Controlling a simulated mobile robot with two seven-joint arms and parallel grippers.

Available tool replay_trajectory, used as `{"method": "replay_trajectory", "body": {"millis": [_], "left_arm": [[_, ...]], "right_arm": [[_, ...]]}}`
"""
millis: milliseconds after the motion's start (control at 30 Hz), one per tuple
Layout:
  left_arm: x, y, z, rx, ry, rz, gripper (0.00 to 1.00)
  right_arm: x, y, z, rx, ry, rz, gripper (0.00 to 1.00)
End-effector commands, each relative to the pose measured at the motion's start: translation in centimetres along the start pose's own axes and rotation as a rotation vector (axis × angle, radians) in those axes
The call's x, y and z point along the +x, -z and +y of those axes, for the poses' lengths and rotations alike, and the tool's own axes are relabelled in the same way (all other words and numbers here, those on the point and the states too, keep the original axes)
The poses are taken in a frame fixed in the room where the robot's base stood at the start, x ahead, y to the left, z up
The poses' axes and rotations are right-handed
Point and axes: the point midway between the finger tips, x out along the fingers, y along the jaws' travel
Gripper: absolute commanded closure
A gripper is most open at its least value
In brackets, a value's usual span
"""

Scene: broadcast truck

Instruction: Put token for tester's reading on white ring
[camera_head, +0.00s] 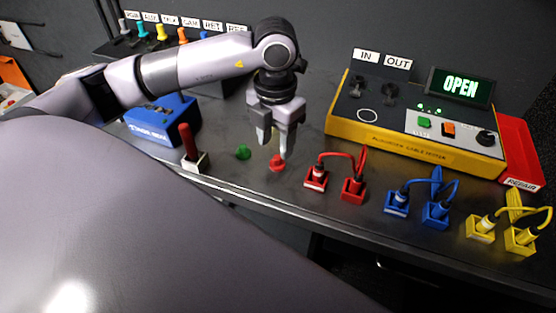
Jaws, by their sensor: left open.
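The yellow cable tester (415,150) stands at the back right, and its display (460,86) reads "OPEN" in green letters. A white ring (367,116) is marked on the tester's dark top panel, with nothing on it. A green token (243,152) and a red token (277,162) stand on the bench in front of my left gripper. My left gripper (274,146) points down, open, with one fingertip just above or beside the red token. Whether that fingertip touches the token I cannot tell. My right gripper is out of view.
Red (316,179), blue (397,204) and yellow (480,229) cable blocks line the front right edge. A white block with a red stick (189,147) and a blue box (162,119) stand left. A red "REPAIR" bin (522,158) is right of the tester.

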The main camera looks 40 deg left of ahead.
Motion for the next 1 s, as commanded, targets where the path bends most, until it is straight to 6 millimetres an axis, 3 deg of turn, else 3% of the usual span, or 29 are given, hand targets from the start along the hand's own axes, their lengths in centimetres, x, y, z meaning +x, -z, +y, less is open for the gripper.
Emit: {"method": "replay_trajectory", "body": {"millis": [233,533,700,1000], "left_arm": [[3.7,0.0,-0.2,0.003,0.002,0.004,0.53],[4.2,-0.1,-0.3,0.004,0.003,0.0,0.53],[4.3,-0.1,-0.3,0.004,0.004,0.001,1.0],[4.3,0.0,-0.2,0.003,0.003,0.003,1.0]], "right_arm": [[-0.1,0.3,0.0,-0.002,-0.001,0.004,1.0],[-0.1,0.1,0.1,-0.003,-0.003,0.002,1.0],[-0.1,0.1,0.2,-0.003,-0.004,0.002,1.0],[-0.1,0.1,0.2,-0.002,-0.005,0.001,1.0]]}}
